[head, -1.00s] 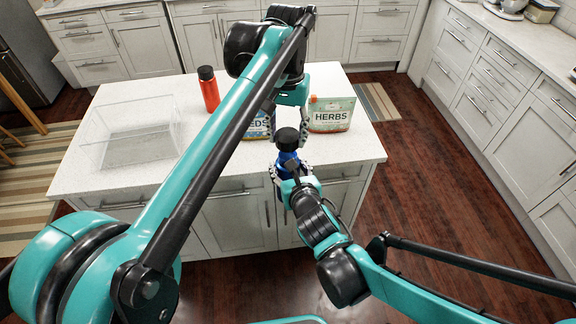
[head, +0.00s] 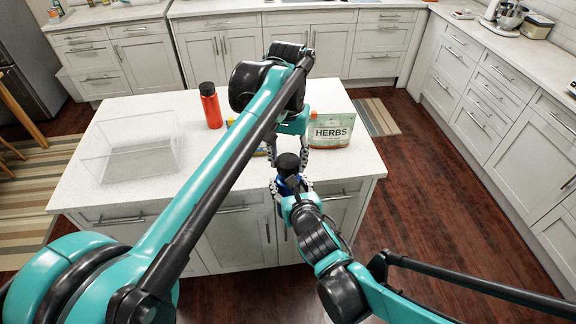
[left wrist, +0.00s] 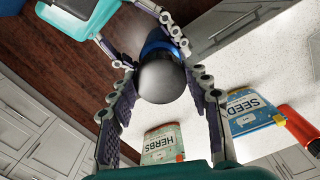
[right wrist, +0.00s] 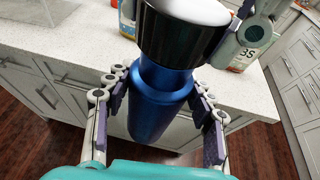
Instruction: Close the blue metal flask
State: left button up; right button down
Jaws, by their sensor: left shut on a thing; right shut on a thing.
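The blue metal flask (right wrist: 158,100) is upright in front of the island, its body between the fingers of my right gripper (right wrist: 160,98), which is shut on it. In the head view the blue body (head: 291,181) shows only in part. Its black cap (right wrist: 178,30) sits at the flask's top; I cannot tell how tightly. My left gripper (head: 288,153) comes from above, shut on the cap. In the left wrist view the cap (left wrist: 163,80) lies between the left fingers, with a bit of blue behind it.
The white island (head: 110,195) stands just behind the flask. On it are a clear box (head: 130,150), an orange bottle (head: 211,108), a herbs bag (head: 331,131) and a seeds bag (left wrist: 250,112), partly hidden behind my left arm in the head view. Floor is open to the right.

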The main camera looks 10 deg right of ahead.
aim_at(288, 193)
pick_arm(q)
jog(key=shift+f, duration=0.9)
jog(key=shift+f, duration=0.6)
